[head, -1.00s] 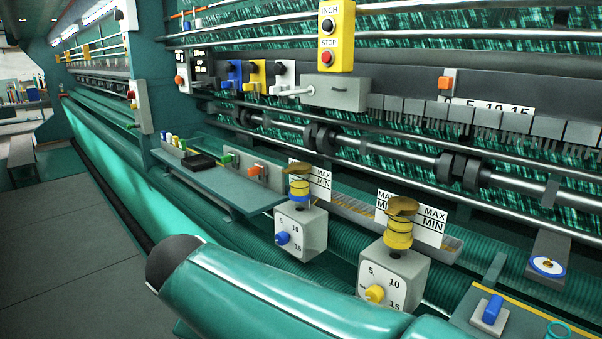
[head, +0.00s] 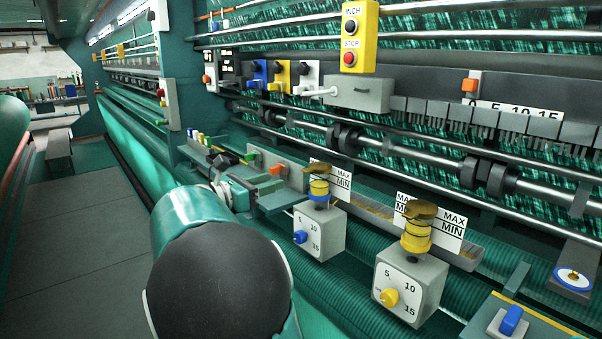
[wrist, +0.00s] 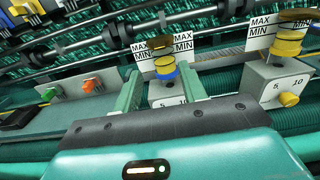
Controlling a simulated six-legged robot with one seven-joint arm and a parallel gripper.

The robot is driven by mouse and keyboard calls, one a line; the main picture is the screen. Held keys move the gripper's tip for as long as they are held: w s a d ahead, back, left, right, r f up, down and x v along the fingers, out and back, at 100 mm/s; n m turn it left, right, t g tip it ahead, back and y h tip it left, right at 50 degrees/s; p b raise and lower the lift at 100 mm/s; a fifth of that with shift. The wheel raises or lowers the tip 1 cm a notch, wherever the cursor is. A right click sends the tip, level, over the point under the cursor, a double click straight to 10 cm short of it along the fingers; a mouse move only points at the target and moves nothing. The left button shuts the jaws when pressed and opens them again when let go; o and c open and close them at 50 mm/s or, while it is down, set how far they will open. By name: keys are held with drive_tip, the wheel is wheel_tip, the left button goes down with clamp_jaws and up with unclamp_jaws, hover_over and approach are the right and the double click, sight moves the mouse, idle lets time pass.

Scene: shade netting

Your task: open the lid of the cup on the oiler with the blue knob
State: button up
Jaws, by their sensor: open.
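The oiler with the blue knob (head: 300,237) is a grey box (head: 323,229) with a dial, left of a similar oiler. Its yellow cup (head: 319,188) has a blue band and a brass lid (head: 320,169) lying over its top. In the wrist view the lid (wrist: 160,43) and cup (wrist: 164,66) appear between the fingers, beyond their tips. My gripper (wrist: 160,72) is open and empty. In the head view my gripper (head: 262,184) is left of the cup, apart from it. In the wrist view the blue knob is hidden behind my gripper body.
The yellow-knob oiler (head: 410,285) stands close to the right. White MAX/MIN cards (head: 342,182) stand behind the cups. A shelf with green and orange switches (head: 276,168) is at the left. Bars and rollers (head: 400,152) run behind and above.

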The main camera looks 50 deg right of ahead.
sight(303, 171)
drive_tip(key=x, duration=1.1)
clamp_jaws()
